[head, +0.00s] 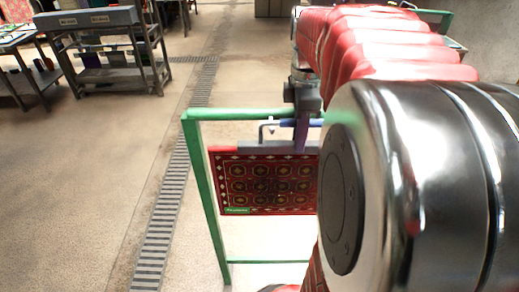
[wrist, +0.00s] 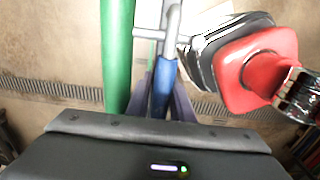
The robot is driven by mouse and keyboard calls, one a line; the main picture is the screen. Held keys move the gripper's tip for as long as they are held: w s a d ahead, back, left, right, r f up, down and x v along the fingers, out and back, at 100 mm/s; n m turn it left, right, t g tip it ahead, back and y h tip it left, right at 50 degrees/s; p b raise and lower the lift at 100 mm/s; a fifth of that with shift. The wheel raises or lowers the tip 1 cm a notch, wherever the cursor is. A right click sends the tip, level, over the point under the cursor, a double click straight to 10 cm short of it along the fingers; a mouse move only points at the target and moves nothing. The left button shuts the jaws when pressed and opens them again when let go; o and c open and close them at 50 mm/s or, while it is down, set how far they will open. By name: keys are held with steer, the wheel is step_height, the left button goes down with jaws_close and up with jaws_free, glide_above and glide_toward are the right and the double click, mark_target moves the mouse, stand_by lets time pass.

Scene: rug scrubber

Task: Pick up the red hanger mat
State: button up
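The red hanger mat (head: 262,184), patterned with rows of medallions, hangs flat below a bar inside a green frame in the head view. Its right edge is hidden behind my arm. A blue handle (wrist: 164,88) with a grey metal hook runs up the middle of the wrist view; its blue part also shows beside my gripper in the head view. My gripper (head: 303,133) is at the top of the frame, just above the mat's top edge. In the wrist view its dark fingers (wrist: 165,100) lie on both sides of the blue handle. I cannot tell whether they press on it.
The green frame (head: 205,195) stands around the mat; its green bar (wrist: 117,55) runs close left of my fingers in the wrist view. A floor grate (head: 165,215) runs left of it. Grey workbenches (head: 95,18) stand at the back left. The floor between is clear.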

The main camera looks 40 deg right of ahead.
jaws_close()
stand_by(0.9)
steer(key=shift+r, duration=0.15)
